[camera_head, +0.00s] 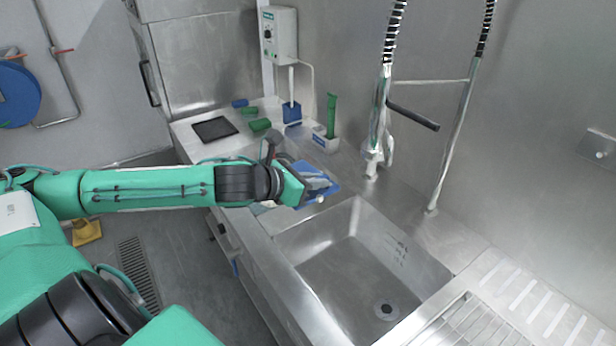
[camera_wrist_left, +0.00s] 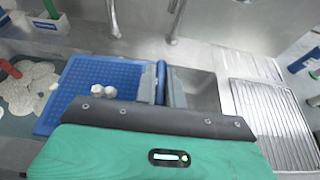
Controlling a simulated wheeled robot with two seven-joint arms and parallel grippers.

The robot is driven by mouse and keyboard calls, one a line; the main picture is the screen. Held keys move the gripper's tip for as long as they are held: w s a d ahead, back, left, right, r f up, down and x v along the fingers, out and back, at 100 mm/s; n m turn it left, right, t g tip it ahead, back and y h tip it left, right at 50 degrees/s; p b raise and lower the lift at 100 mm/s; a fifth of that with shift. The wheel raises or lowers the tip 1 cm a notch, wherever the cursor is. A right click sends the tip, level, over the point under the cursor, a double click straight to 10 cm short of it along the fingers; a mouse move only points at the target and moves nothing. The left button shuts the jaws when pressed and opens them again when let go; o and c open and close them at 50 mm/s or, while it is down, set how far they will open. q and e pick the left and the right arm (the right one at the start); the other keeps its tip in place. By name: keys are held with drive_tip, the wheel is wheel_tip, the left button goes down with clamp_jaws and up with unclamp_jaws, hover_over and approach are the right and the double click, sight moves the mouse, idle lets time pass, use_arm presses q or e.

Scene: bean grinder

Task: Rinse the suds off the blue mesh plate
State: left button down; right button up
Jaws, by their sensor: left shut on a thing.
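The blue mesh plate (camera_head: 318,180) is in my left gripper (camera_head: 301,188), over the left edge of the sink basin (camera_head: 345,265) in the head view. In the left wrist view the plate (camera_wrist_left: 90,72) spreads left of the grey fingers, which are shut on its blue edge (camera_wrist_left: 161,72). Small white lumps (camera_wrist_left: 103,91), which look like suds, sit on the plate. A white spot also shows at its near corner in the head view. The spray tap (camera_head: 375,135) stands behind the sink, apart from the plate. My right gripper is not in view.
A wire rack (camera_wrist_left: 270,120) lies right of the sink. White foam-like patches (camera_wrist_left: 30,85) lie in a teal area left of the plate. A dark tray (camera_head: 214,129), a green block (camera_head: 260,125) and a green-handled brush (camera_head: 331,115) are on the back-left counter. The sink is empty.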

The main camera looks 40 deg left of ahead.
use_arm(q)
drive_tip(key=shift+w+d+r, duration=0.1)
drive_tip(key=shift+w+d, duration=0.1)
drive_tip(key=shift+d, duration=0.3)
drive_tip(key=shift+w+d, duration=0.2)
drive_tip(key=shift+d, duration=0.05)
drive_tip(key=w+d+f+p, duration=0.2)
drive_tip(key=w+d, duration=0.4)
drive_tip(key=d, duration=0.2)
drive_tip(key=shift+d+f, duration=0.25)
drive_tip(key=shift+d, duration=0.05)
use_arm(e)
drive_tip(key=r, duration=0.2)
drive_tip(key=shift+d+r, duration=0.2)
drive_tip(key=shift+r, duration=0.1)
use_arm(q)
drive_tip(key=shift+w, duration=0.1)
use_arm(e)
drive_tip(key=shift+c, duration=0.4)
